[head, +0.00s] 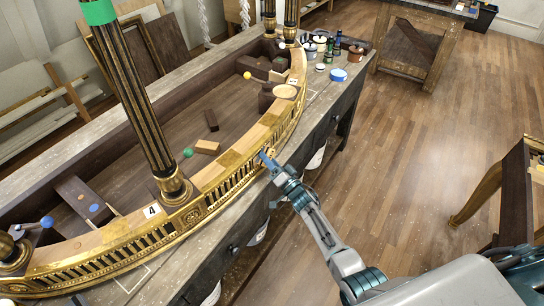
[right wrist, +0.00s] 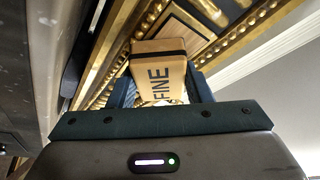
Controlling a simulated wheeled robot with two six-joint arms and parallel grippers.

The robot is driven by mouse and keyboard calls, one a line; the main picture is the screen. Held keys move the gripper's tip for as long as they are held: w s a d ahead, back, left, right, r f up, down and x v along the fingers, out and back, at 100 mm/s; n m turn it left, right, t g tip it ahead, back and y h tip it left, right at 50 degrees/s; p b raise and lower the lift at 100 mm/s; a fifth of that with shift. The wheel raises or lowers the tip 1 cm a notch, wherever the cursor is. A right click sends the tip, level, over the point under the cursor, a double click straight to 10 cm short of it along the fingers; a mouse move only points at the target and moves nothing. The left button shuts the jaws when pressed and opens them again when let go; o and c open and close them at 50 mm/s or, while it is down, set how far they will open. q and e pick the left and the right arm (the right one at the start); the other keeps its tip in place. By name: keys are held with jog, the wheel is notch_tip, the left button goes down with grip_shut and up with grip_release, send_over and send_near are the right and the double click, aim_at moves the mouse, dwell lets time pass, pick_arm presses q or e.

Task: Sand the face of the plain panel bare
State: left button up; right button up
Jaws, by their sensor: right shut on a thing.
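The gilt console (head: 215,185) lies along the workbench, with a curved front rail of fretwork and bare wood patches. My right gripper (head: 266,156) is at the outer face of this front, near its middle. It is shut on a tan sanding block marked FINE (right wrist: 158,78), seen between the fingers in the right wrist view. My left gripper is not in view.
A fluted black and gold column (head: 132,95) stands up from the console at the left. Several jars and tins, with a blue lid (head: 338,75), stand at the bench's far end. Another bench (head: 425,40) stands at the back.

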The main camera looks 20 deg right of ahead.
aim_at(254, 160)
jog(key=shift+s+a+r, duration=0.1)
jog(key=shift+s+a, duration=0.65)
jog(key=shift+a, duration=0.2)
jog(key=shift+s+a+r, duration=0.1)
jog(key=shift+s+a, duration=0.6)
jog(key=shift+a, duration=0.25)
jog(key=shift+f, duration=0.1)
jog(key=shift+s+d+f, duration=0.1)
jog(key=shift+s+d, duration=0.3)
jog(key=shift+s, duration=0.05)
jog(key=shift+s+d, duration=0.75)
jog(key=shift+s, duration=0.2)
jog(key=shift+s+d, duration=0.75)
jog(key=shift+s, duration=0.15)
jog(key=shift+s, duration=0.1)
jog(key=shift+s+d, duration=0.9)
jog(key=shift+s, duration=0.25)
jog(key=shift+a, duration=0.1)
